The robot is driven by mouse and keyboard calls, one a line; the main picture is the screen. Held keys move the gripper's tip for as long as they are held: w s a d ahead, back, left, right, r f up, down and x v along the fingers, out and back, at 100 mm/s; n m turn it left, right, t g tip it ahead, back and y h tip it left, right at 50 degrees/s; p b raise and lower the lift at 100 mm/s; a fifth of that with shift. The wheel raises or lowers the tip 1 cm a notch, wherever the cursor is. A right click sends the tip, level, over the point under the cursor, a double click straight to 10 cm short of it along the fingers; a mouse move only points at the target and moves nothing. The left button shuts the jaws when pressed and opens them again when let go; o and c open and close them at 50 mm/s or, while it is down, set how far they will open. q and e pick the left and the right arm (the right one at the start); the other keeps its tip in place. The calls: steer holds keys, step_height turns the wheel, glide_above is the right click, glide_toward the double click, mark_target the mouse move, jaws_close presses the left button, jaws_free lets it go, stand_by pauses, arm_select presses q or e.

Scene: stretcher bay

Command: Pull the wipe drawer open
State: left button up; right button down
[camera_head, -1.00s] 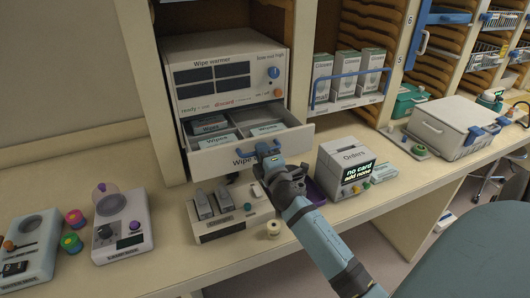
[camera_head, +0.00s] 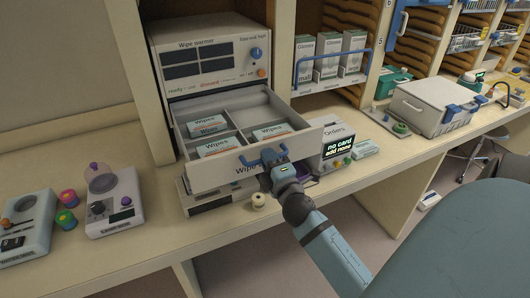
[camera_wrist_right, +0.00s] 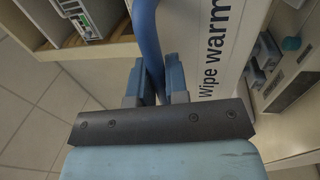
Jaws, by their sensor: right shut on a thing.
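The wipe drawer (camera_head: 220,177) of the wipe warmer (camera_head: 207,62) is pulled well out, with packs of wipes (camera_head: 270,131) in its compartments. Its blue handle (camera_head: 262,157) is on the front face. My right gripper (camera_head: 276,163) is shut on that handle. In the right wrist view the two fingers (camera_wrist_right: 154,82) close around the blue handle bar (camera_wrist_right: 148,35), beside the drawer front (camera_wrist_right: 208,50) with its "Wipe warm..." lettering. My left gripper is in neither view.
A device (camera_head: 205,202) on the counter is partly hidden under the drawer. A small cream roll (camera_head: 258,200) stands in front of it. The orders box (camera_head: 336,145) is just right of my right gripper.

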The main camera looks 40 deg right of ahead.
stand_by(0.3)
steer(key=c, duration=1.1)
jaws_free()
steer(key=shift+c, duration=0.2)
steer(key=shift+s, duration=0.1)
steer(key=b+v, duration=0.5)
steer(key=v, duration=0.8)
steer(key=shift+s+b, duration=0.3)
steer(key=shift+s, duration=0.1)
steer(key=shift+a, duration=0.15)
